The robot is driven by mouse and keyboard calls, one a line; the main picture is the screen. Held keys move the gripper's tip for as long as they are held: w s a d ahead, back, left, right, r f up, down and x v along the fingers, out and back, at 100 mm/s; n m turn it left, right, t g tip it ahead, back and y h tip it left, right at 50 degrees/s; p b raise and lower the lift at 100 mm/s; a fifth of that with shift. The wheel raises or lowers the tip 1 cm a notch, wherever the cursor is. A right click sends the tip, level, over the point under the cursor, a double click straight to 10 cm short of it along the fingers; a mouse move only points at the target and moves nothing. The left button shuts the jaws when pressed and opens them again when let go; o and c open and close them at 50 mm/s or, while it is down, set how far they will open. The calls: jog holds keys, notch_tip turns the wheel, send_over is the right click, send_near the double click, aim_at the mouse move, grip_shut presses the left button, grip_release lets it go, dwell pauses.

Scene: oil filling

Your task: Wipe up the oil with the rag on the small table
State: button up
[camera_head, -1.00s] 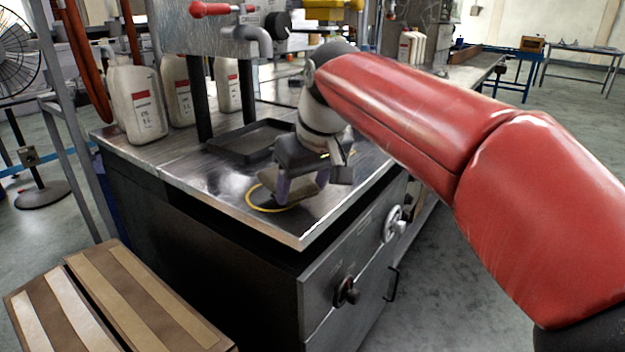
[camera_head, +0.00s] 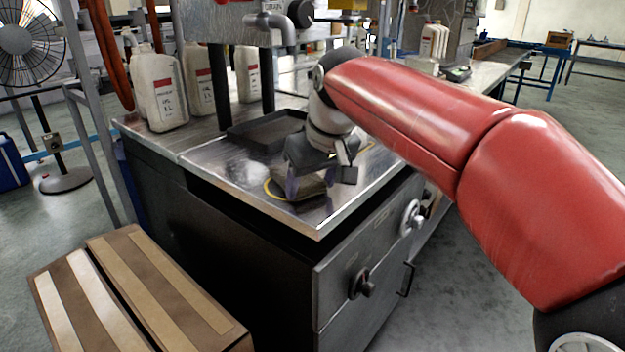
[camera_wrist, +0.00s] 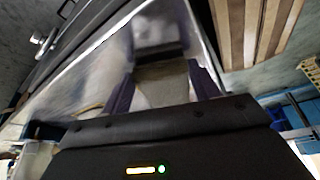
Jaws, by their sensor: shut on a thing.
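My gripper (camera_head: 306,188) is low over the metal tabletop (camera_head: 215,157), near its front corner. It is shut on a grey-brown rag (camera_head: 311,186), held between its fingers at the table surface. In the wrist view the rag (camera_wrist: 162,82) fills the space between the purple-grey fingers (camera_wrist: 160,90). A dark patch that looks like oil lies under and around the rag, with a yellow curved line (camera_head: 270,191) at its left edge. My gripper and the rag hide much of this patch. I cannot tell how firmly the rag presses on the top.
A black tray (camera_head: 262,131) sits behind my gripper under a spout (camera_head: 272,26). Several white bottles (camera_head: 160,92) stand at the back left. A striped box or step (camera_head: 140,295) is at the lower left. Knobs (camera_head: 362,284) stick out of the cabinet front.

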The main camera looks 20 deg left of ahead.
jog(key=shift+f, duration=0.35)
